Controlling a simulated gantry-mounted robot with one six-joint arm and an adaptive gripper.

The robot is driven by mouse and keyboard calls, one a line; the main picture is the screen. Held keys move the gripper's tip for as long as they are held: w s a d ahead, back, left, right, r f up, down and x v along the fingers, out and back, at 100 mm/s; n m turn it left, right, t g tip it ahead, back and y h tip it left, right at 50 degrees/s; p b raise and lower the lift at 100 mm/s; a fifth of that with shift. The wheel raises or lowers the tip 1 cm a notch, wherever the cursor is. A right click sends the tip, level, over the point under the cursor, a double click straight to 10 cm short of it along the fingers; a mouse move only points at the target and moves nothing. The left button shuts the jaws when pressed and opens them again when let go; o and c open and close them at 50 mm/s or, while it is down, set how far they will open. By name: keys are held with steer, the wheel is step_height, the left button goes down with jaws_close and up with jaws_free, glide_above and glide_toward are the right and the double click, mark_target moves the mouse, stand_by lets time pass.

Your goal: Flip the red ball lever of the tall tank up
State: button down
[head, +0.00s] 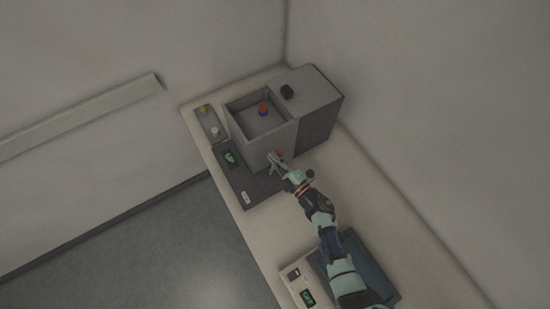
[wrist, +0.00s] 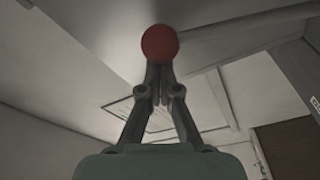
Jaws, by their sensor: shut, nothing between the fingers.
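The red ball (head: 280,153) of the lever shows at the near side of the grey tank (head: 262,147); its rod is hardly visible. My gripper (head: 272,160) is at that side, right by the ball. In the wrist view the red ball (wrist: 160,43) sits just beyond the tips of my gripper (wrist: 160,68). The fingers are shut with nothing between them. The ball partly overlaps the fingertips in the picture; I cannot tell whether they touch.
The tank has an open top with a red and blue piece (head: 263,109) inside. A dark panel with a green display (head: 230,158) lies in front. A blue-grey device (head: 378,275) stands nearer on the bench (head: 370,200).

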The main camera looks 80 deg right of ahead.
steer(key=shift+s+d, duration=0.2)
steer(key=shift+f, duration=0.15)
stand_by(0.3)
steer(key=shift+w+a+r, duration=0.1)
steer(key=shift+r, duration=0.15)
steer(key=shift+w+a+r+p, duration=0.35)
steer(key=shift+w+r+p, duration=0.05)
steer(key=shift+w+r, duration=0.1)
steer(key=shift+w+a+r+p, duration=0.3)
steer(key=shift+w+r+p, duration=0.05)
steer(key=shift+w+r, duration=0.15)
steer(key=shift+a+f, duration=0.1)
steer(key=shift+a, duration=0.55)
steer(key=v, duration=0.9)
